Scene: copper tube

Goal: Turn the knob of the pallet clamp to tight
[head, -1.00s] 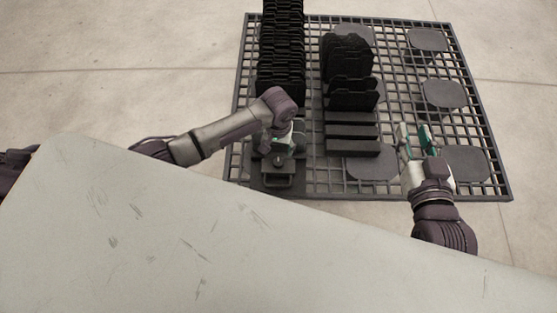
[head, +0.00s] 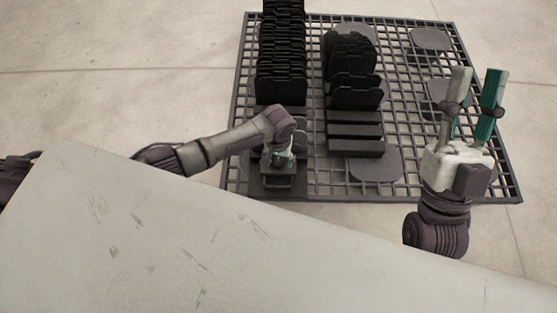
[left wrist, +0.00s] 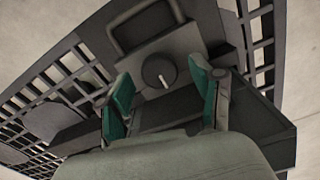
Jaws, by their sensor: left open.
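The clamp's knob (left wrist: 160,71) is a dark round dial with a white pointer mark, set on a grey block (left wrist: 183,46) in the left wrist view. My left gripper (left wrist: 160,90) is open, with its green-padded fingers on either side of the knob; I cannot tell whether they touch it. In the head view my left gripper (head: 279,158) points down at the near left end of the pallet and hides the knob. The clamp's handle (head: 278,182) shows just below it. My right gripper (head: 475,92) is open and empty, fingers pointing up, over the pallet's right side.
The black grid pallet (head: 440,189) lies on a pale floor. A long rack of black plates (head: 281,55) and a shorter rack (head: 352,85) stand on it. Several flat dark pads (head: 376,165) lie on the right. My light-coloured body panel covers the lower left.

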